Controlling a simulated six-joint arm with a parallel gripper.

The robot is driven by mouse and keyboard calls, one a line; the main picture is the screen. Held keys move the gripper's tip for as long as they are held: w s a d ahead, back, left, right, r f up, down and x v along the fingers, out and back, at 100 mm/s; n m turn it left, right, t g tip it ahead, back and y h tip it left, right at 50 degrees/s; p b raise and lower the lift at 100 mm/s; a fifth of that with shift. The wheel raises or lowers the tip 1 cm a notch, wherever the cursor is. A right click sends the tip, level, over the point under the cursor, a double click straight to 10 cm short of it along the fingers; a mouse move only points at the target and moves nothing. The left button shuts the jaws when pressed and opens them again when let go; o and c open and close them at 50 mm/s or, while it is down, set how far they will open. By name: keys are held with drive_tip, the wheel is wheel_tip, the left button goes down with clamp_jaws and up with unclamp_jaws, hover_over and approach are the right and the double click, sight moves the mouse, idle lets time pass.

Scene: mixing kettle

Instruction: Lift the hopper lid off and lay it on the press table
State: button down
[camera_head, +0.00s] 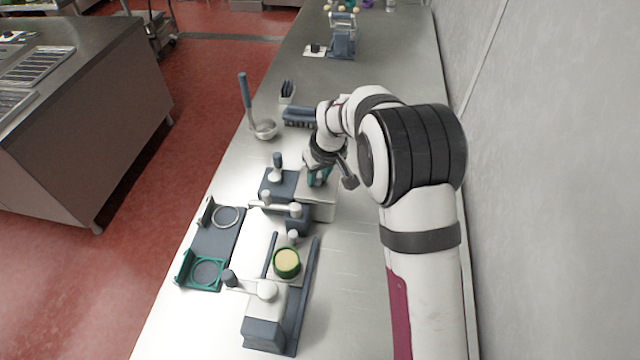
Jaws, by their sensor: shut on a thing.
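My gripper (319,177), with teal fingers, points down at the top of a pale box-shaped hopper (318,212) in the middle of the bench. It is shut on the hopper lid, whose grip is mostly hidden by the fingers and wrist. The lid looks to be at or very near the hopper top; I cannot tell whether there is a gap. A press (265,330) with a pale arm and dark rails stands nearer the camera. Its table appears to be the pale plate (276,267) between the rails, bearing a green ring with yellowish contents (287,262).
A dark tray (212,243) with two rings lies left of the press. A dark block with a knob (278,185) and a lever unit (297,222) stand close to the hopper. The wall bounds the right.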

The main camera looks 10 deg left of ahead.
sight(318, 176)
drive_tip(key=shift+s+d+f, duration=0.1)
drive_tip(key=shift+s+f, duration=0.1)
drive_tip(key=shift+f, duration=0.15)
drive_tip(key=shift+w+r, duration=0.15)
drive_tip(key=shift+r, duration=2.9)
drive_tip(key=s+d+f+n+g+y, duration=0.15)
drive_tip(key=s+d+n, duration=0.75)
drive_tip(key=s+d, duration=0.9)
drive_tip(key=shift+g, duration=0.55)
drive_tip(key=w+a+f, duration=0.1)
drive_tip(key=a+f, duration=0.1)
drive_tip(key=w+a+f, duration=0.1)
drive_tip(key=a+f, duration=0.2)
drive_tip(key=w+a+f, duration=0.1)
drive_tip(key=a+f, duration=0.1)
drive_tip(key=a, duration=0.1)
drive_tip(key=shift+w+a+f, duration=0.1)
drive_tip(key=shift+w+f, duration=0.1)
drive_tip(key=shift+w, duration=0.2)
drive_tip(key=x, duration=0.2)
drive_tip(key=d+x, duration=0.1)
drive_tip(key=x, duration=0.1)
drive_tip(key=shift+f, duration=0.2)
